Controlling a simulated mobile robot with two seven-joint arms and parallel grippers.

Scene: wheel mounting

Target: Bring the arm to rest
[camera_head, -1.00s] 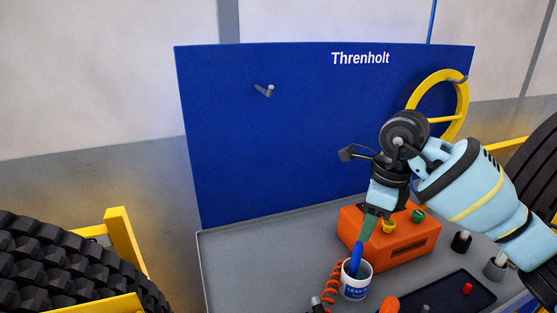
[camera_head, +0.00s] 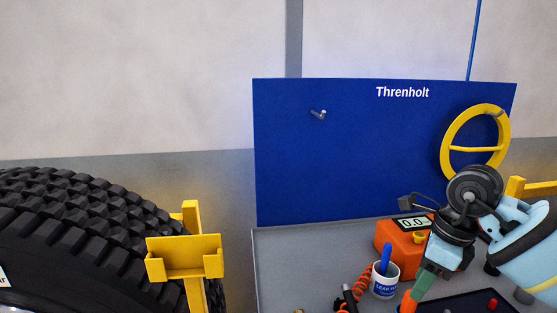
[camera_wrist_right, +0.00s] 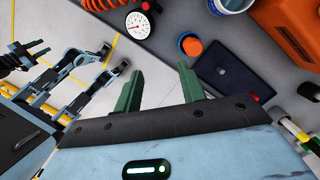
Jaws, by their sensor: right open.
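My right arm comes in from the right edge in the head view. Its gripper (camera_head: 418,291) has green fingers pointing down over the front of the grey bench (camera_head: 285,265), to the right of the white cup (camera_head: 384,288). In the right wrist view the two green fingers (camera_wrist_right: 160,88) stand apart with nothing between them, so the gripper is open and empty. My left gripper does not show in the head view. Light blue and black jointed parts (camera_wrist_right: 90,80) show at the left of the wrist view; I cannot tell what they are.
An orange box (camera_head: 400,250) with a display stands behind the gripper. A blue board (camera_head: 350,155) with a yellow ring (camera_head: 449,147) stands behind. A big tyre (camera_head: 80,235) is at left.

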